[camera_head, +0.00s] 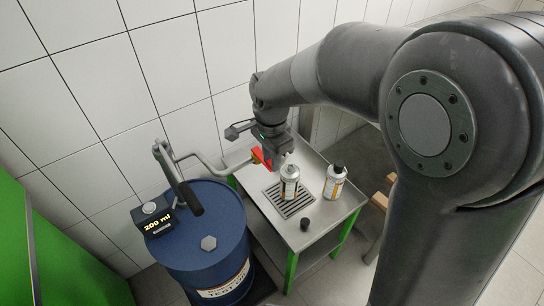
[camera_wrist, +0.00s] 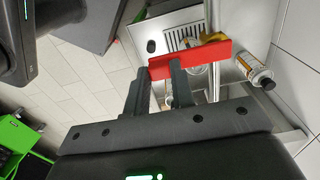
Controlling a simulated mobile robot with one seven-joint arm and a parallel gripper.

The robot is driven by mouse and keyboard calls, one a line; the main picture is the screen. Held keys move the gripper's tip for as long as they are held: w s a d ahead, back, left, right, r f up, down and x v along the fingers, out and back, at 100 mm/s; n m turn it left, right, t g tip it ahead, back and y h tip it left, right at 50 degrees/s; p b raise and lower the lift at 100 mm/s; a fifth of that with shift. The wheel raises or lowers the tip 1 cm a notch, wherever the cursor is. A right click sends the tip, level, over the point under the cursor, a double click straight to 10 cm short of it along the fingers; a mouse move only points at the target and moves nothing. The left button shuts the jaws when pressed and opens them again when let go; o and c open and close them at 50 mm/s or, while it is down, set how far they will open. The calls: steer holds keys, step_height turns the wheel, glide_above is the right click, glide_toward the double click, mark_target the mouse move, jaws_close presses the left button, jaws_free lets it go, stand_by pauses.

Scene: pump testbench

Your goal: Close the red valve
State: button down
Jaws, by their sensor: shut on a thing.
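The red valve handle (camera_head: 260,157) sits on the grey outlet pipe (camera_head: 208,166) that runs from the drum over the steel table. In the wrist view the red handle (camera_wrist: 205,60) is a flat bar lying across my fingertips, with a brass-coloured valve body (camera_wrist: 214,37) behind it. My gripper (camera_head: 272,153) is at the handle and shut on it; its fingers also show in the wrist view (camera_wrist: 160,72). An uncapped bottle (camera_head: 289,186) stands upright on the drain grate near the valve. The exact angle of the handle to the pipe is hard to tell.
A blue drum (camera_head: 205,250) with a hand pump and a display (camera_head: 158,221) reading 200 ml stands left of the steel table (camera_head: 320,232). A black-capped bottle (camera_head: 334,184) and a loose black cap (camera_head: 305,224) are on the table. A tiled wall is behind.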

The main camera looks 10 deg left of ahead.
steer(key=c, duration=1.2)
jaws_free()
step_height(320, 180, up, 11)
steer(key=shift+f, duration=0.1)
steer(key=s+d+n+t, duration=0.2)
steer(key=s+d, duration=0.3)
steer(key=d, duration=0.3)
steer(key=s+d+r+n+t, duration=0.1)
steer(key=s+d+n, duration=0.3)
steer(key=d, duration=0.4)
steer(key=s+d+r+n+t, duration=0.1)
steer(key=s+d+n+t, duration=0.1)
steer(key=s+d, duration=0.3)
steer(key=d+n, duration=0.1)
steer(key=d, duration=0.2)
steer(key=shift+s+t, duration=0.3)
